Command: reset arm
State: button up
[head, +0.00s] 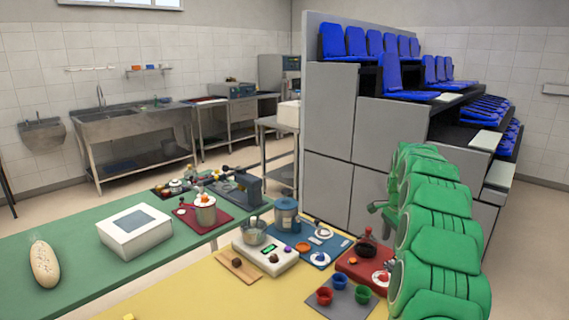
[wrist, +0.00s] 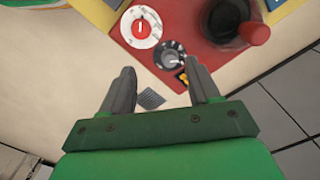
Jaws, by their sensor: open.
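My gripper (wrist: 160,68) is open in the wrist view, with its two grey fingers apart and nothing between them. Past the fingertips is a red board (wrist: 150,50), with a white dial (wrist: 141,27) and a black knob (wrist: 171,55) on it. My green arm (head: 435,225) fills the right side of the head view. I cannot make out the fingers there. The red board (head: 350,264) also shows in the head view, just left of my arm.
A yellow table (head: 190,293) holds a white scale (head: 266,255), a blue mat (head: 325,259) and a grey mat (head: 341,304) with small cups. A green table (head: 75,237) adjoins it, with a white box (head: 134,229) and a speckled loaf (head: 44,263). Grey tiers with blue seats (head: 391,75) stand behind my arm.

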jog(key=s+a+r+n, duration=0.4)
jog(key=s+a+r, duration=0.3)
jog(key=s, duration=0.4)
jog(key=s+a+r+n, duration=0.4)
jog(key=s+a+r, duration=0.1)
jog(key=s+a, duration=0.45)
jog(key=s+a+n, duration=0.2)
jog(key=s, duration=0.9)
jog(key=s+a+f+n+g, duration=0.1)
jog(key=s+n, duration=0.2)
jog(key=s, duration=0.8)
jog(key=s+a+f+n, duration=0.1)
jog(key=s+a+n, duration=0.1)
jog(key=s, duration=1)
jog(key=shift+a+f+n+g, duration=0.2)
jog(key=shift+a+n+g, duration=0.15)
jog(key=shift+n+g, duration=0.05)
